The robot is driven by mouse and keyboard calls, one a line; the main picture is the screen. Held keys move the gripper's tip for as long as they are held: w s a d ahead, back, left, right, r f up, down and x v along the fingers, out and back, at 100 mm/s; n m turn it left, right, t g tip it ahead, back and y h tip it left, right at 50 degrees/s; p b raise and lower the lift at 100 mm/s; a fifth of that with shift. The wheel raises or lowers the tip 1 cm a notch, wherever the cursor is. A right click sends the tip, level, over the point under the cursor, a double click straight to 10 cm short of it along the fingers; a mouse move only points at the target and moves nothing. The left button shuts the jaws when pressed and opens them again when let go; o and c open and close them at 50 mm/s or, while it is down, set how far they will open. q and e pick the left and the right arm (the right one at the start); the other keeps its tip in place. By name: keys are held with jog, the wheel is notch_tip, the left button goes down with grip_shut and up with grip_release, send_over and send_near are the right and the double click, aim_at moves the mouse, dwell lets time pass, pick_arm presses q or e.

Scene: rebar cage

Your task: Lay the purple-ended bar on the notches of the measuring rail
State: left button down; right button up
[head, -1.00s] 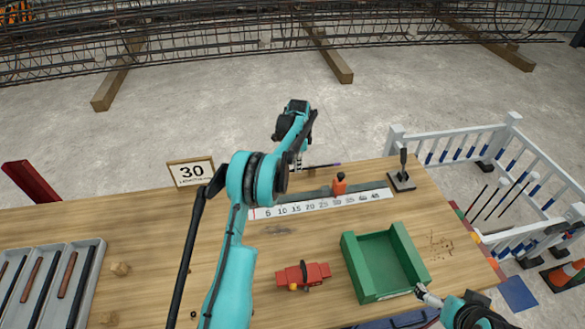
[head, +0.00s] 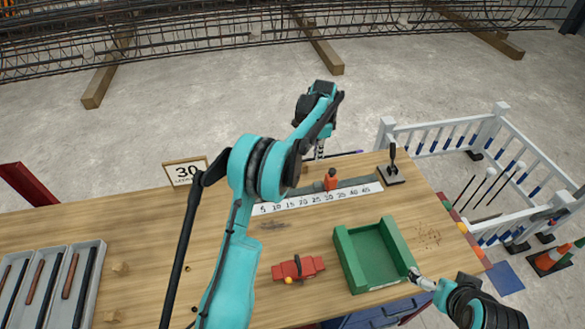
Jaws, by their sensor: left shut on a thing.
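My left gripper (head: 319,154) is shut on the thin dark bar near the far edge of the table. The bar's purple end (head: 352,153) sticks out to the right of the gripper, and its left part is largely hidden by my arm. The bar is beyond the measuring rail (head: 352,184), apart from it in the picture. The rail has a white number strip and a red-orange block (head: 331,180) on it; my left arm covers its left end. My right gripper (head: 414,275) is at the green box's front right corner, too small to read its jaws.
The green box (head: 349,265) stands open and empty. A red tool (head: 298,268) lies left of it. A grey tray (head: 93,285) with several bars is at the left. A "30" sign (head: 186,171) and a black stand (head: 391,174) flank the rail.

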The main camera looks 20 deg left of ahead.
pick_arm(q)
jog(key=s+a+p, duration=0.1)
jog(key=s+p, duration=0.1)
jog(key=s, duration=1.1)
jog(key=a+f, duration=0.2)
jog(key=a, duration=0.2)
jog(key=a+f+b, duration=0.1)
jog(key=a+f, duration=0.1)
jog(key=a, duration=0.1)
jog(key=a+f, duration=0.3)
jog(key=a, duration=0.1)
jog(key=shift+s+a+b, duration=0.2)
jog(key=shift+a+b, duration=0.15)
jog(key=shift+b, duration=0.05)
jog(key=shift+a+f, duration=0.15)
jog(key=shift+f, duration=0.3)
notch_tip(320, 180, down, 4)
jog(key=shift+r+b, duration=0.25)
jog(key=shift+b, duration=0.35)
jog(key=shift+r, duration=0.1)
